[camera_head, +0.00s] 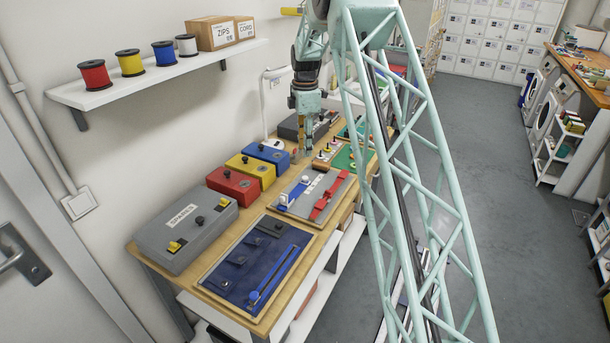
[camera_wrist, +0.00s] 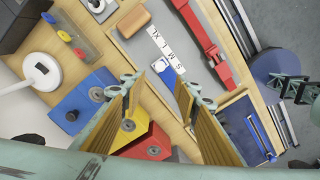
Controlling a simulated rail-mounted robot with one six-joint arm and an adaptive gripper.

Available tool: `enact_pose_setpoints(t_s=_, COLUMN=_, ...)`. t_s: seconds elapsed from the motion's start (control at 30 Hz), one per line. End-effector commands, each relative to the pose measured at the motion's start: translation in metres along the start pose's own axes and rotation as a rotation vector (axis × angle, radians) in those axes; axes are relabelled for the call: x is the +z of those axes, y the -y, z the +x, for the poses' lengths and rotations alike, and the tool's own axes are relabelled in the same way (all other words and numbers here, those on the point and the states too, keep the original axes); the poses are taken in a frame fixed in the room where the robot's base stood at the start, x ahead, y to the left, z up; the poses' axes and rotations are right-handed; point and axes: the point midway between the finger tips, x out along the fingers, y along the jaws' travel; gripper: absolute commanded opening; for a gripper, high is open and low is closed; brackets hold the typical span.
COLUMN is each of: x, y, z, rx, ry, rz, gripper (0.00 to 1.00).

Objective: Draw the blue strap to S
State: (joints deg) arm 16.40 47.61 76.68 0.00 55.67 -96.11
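In the wrist view, the blue strap (camera_wrist: 179,92) shows only in part beside my right finger. A white strip (camera_wrist: 165,49) carries size letters, with S at the end nearest the blue part. My gripper (camera_wrist: 160,86) is open and empty, its fingers pointing down. In the head view my gripper (camera_head: 307,154) hangs above the bench, beyond the strap board and apart from it.
Red (camera_head: 233,185), yellow (camera_head: 251,171) and blue (camera_head: 267,157) boxes with black knobs stand along the wall side. A grey box (camera_head: 186,231) and a navy panel (camera_head: 257,267) are nearer. A white lamp (camera_head: 268,142) and a green board (camera_head: 350,157) are farther back.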

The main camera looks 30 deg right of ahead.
Motion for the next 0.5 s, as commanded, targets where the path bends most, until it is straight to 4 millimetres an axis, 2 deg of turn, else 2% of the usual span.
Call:
enact_pose_setpoints(t_s=0.27, x=0.000, y=0.001, z=0.026, rx=-0.002, ry=0.000, rz=0.000, gripper=0.29)
enact_pose_setpoints(t_s=0.5, x=0.000, y=0.001, z=0.057, rx=-0.003, ry=0.000, rz=0.000, gripper=0.29)
